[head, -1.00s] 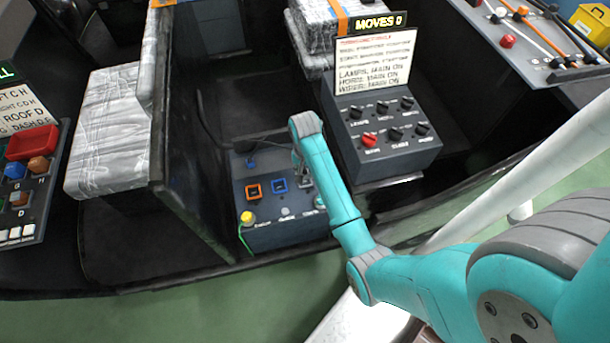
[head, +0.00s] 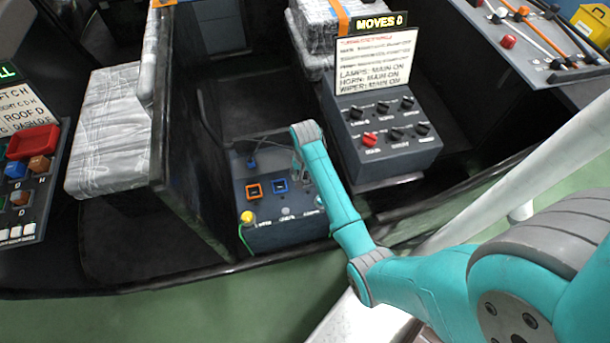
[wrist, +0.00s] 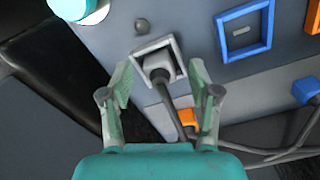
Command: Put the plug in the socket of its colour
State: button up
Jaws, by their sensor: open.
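A pale grey plug (wrist: 157,66) sits within the white-grey framed socket (wrist: 137,57) on a grey panel in the wrist view, its dark cable running down between my fingers. I cannot tell how deep it is seated. My gripper (wrist: 160,78) is open, with one finger on each side of the plug and cable and a gap on both sides. A blue framed socket (wrist: 221,32) and an orange framed socket (wrist: 311,18) lie to the right, both empty. An orange plug (wrist: 187,117) and a blue plug (wrist: 305,90) lie below. In the head view my arm hides most of the gripper.
The grey socket box (head: 262,235) stands low in the dark cab, with a yellow knob (head: 246,217) at its front. A switch box (head: 385,165) with a text sign (head: 375,62) stands close right of my arm. A wrapped seat (head: 110,130) is left, behind a dark partition.

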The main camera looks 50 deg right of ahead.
aim_at(305, 176)
notch_tip(305, 176, up, 12)
jog(key=s+a+f+n+t, duration=0.1)
jog(key=s+a+f, duration=0.1)
jog(key=s+a+f+t, duration=0.1)
jog(key=a+f, duration=0.2)
jog(key=s+a+f+n+t+h, duration=0.1)
jog(key=s+a+f, duration=0.1)
jog(key=f, duration=0.1)
jog(key=shift+s+a+f+n, duration=0.1)
jog(key=shift+s+a+n, duration=0.1)
jog(key=shift+s+n, duration=0.1)
jog(key=s+a+n+t, duration=0.3)
jog(key=s+a+t, duration=0.1)
jog(key=s+a, duration=0.4)
jog(key=s+a+r+n+t, duration=0.2)
jog(key=s+a+r+t, duration=0.1)
jog(key=s+r, duration=0.6)
jog(key=s+a+r+n+t+y, duration=0.1)
jog(key=s+a+r+n+t, duration=0.2)
jog(key=s+r, duration=0.6)
notch_tip(305, 176, up, 5)
jog(key=shift+s+f+n+t, duration=0.1)
jog(key=shift+s+n+t, duration=0.25)
jog(key=shift+t, duration=0.65)
jog(key=shift+c, duration=0.2)
